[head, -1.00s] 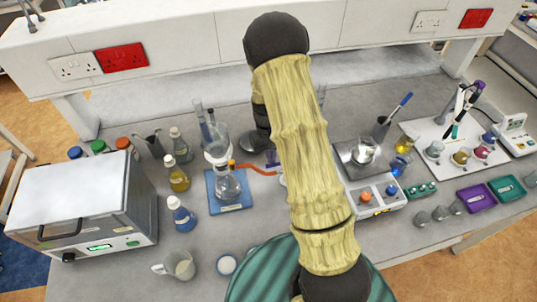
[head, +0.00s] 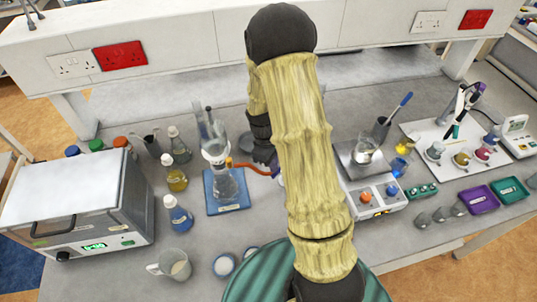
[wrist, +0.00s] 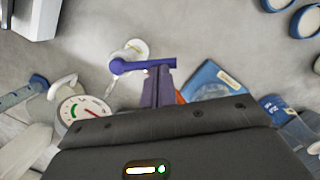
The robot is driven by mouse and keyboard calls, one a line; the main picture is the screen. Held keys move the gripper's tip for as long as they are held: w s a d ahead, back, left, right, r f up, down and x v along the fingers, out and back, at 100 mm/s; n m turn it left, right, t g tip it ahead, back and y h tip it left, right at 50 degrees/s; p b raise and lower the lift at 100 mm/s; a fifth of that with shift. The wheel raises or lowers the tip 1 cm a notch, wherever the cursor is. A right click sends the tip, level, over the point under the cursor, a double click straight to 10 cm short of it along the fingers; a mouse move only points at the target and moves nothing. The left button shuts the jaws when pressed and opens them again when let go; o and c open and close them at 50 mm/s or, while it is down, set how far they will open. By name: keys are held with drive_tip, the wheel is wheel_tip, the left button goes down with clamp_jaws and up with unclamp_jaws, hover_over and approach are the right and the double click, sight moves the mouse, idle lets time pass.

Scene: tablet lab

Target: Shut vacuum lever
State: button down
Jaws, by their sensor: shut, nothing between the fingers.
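The vacuum lever (wrist: 142,66) is a blue-purple handle in the wrist view. It lies roughly crosswise on a round white valve body (wrist: 134,48). My gripper (wrist: 160,72) is shut and empty, its narrow fingers pointing up the picture. The fingertips overlap the lever's right end; whether they touch it I cannot tell. A round gauge (wrist: 82,112) with a red needle stands to the left of the fingers. In the head view my arm covers most of the lever and the gripper's tips.
A filter flask on a blue mat (head: 213,209) stands left of my arm, with an orange tube (head: 252,167) running towards the valve. Bottles (head: 178,215) and a white oven (head: 75,205) stand further left.

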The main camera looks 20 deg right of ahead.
drive_tip(key=s+n, duration=0.1)
drive_tip(key=n, duration=0.1)
drive_tip(key=s+d+n, duration=0.1)
drive_tip(key=n, duration=0.2)
drive_tip(key=s+d+n+t, duration=0.1)
drive_tip(key=n, duration=0.1)
drive_tip(key=shift+d+h, duration=0.1)
drive_tip(key=shift+h, duration=0.3)
drive_tip(key=shift+w, duration=0.15)
drive_tip(key=shift+w+d, duration=0.35)
drive_tip(key=shift+w, duration=0.2)
